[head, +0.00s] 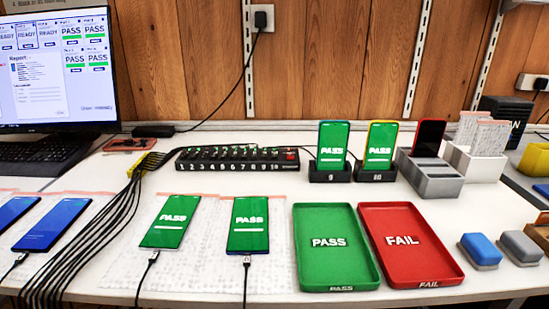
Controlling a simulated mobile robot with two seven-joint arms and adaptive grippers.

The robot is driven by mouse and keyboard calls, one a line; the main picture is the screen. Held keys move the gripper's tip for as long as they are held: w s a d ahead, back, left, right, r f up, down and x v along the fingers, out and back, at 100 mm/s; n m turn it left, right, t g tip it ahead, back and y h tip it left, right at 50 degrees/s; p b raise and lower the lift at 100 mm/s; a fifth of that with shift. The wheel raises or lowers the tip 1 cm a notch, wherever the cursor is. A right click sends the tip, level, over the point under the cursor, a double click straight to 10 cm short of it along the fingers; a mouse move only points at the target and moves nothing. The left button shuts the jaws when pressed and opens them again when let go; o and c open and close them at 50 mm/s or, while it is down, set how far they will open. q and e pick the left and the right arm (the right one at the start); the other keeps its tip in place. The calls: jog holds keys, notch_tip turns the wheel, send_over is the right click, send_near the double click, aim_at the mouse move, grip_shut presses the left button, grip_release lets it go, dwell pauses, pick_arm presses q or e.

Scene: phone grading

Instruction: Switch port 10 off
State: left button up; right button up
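The black port hub (237,158) lies at the back middle of the table, with a row of ports numbered 1 to 10 along its front. Small green lights show along its top. The port 10 position (274,167) is at its right end; its switch is too small to read. A red element (291,156) sits at that end. The dock for port 10 (377,174) holds an upright yellow-edged phone (380,146) with a green PASS screen. The dock marked 9 (330,174) holds another PASS phone (332,145). Neither of my grippers is in view.
Two phones (171,221) showing green lie on white mats, with cables toward the front edge. A green PASS tray (333,283) and red FAIL tray (407,281) stand front middle. Black cables (97,241) run at left. A monitor (57,70) stands back left.

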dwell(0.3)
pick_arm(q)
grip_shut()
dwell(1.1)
